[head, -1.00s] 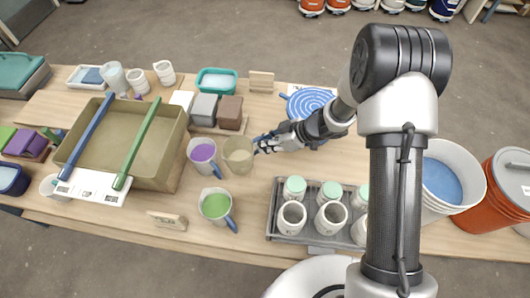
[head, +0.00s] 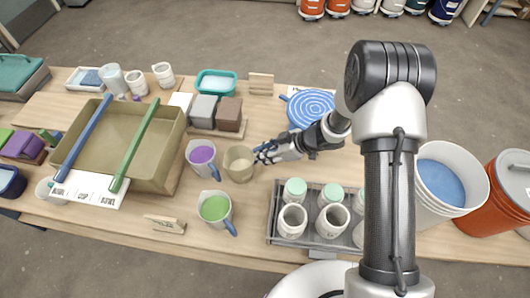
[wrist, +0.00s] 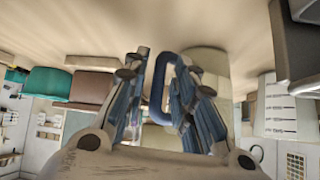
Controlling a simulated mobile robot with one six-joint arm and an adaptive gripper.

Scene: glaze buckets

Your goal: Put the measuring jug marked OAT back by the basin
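A jug with pale cream glaze (head: 238,164) stands upright on the table, right of the purple-glaze jug (head: 201,155). A green-glaze jug (head: 215,208) stands in front. No OAT lettering is readable; the cream contents suit that name. My gripper (head: 260,156) is just right of the cream jug. In the wrist view the jug's blue handle (wrist: 157,90) lies between my two fingers (wrist: 163,75), with gaps beside it, so the gripper looks open around it. The jug's pale body (wrist: 210,62) is partly hidden by a finger. The olive basin (head: 165,170) stands at left.
Blue and green bars (head: 136,143) lie across the basin. Grey and brown blocks (head: 229,113) stand behind the jugs. A grey tray (head: 274,225) of cups is at front right, and a blue ringed disc (head: 310,108) lies behind my arm. A small wooden sign (head: 165,223) stands in front.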

